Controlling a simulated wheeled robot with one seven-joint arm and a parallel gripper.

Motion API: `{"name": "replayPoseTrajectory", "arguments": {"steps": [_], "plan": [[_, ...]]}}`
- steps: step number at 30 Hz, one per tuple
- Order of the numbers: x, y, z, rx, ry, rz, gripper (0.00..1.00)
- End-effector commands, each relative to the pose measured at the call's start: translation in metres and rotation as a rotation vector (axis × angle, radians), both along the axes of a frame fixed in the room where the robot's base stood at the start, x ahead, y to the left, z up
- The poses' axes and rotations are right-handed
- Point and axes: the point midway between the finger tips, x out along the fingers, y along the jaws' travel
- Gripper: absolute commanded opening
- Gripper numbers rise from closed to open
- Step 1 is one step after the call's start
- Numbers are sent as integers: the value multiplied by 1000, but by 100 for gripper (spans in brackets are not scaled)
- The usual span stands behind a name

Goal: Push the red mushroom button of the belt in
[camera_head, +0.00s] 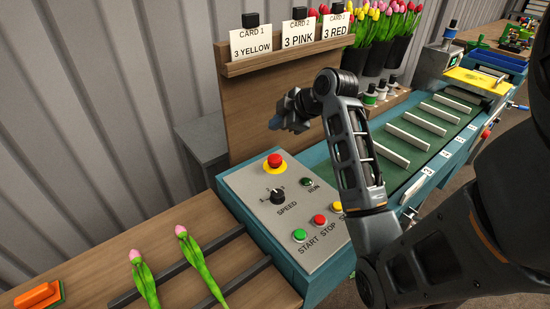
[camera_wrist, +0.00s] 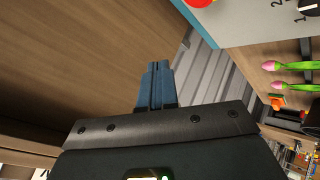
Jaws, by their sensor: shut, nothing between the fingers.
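The red mushroom button (camera_head: 274,161) stands on a yellow base at the top of the grey control panel (camera_head: 240,188). Part of it also shows at the top edge of the wrist view (camera_wrist: 199,2). My gripper (camera_head: 275,123) is shut and empty. It hangs in the air above and behind the button, in front of the wooden card board, apart from the button. In the wrist view its blue-grey fingers (camera_wrist: 158,68) are together. Whether the button is up or down is hard to tell.
The panel also has a black speed knob (camera_head: 278,196), a green start button (camera_head: 299,235) and a red stop button (camera_head: 319,220). The wooden board (camera_head: 255,110) with cards stands behind. The slatted belt (camera_head: 420,133) runs right. Two tulips (camera_head: 143,275) lie on the left table.

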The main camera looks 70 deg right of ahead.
Motion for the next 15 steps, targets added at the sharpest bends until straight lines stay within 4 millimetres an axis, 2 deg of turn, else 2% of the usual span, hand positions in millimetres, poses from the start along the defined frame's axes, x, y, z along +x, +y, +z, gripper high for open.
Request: {"name": "replayPoseTrajectory", "arguments": {"steps": [15], "plan": [[0,1,-68,2,1,0,0]]}}
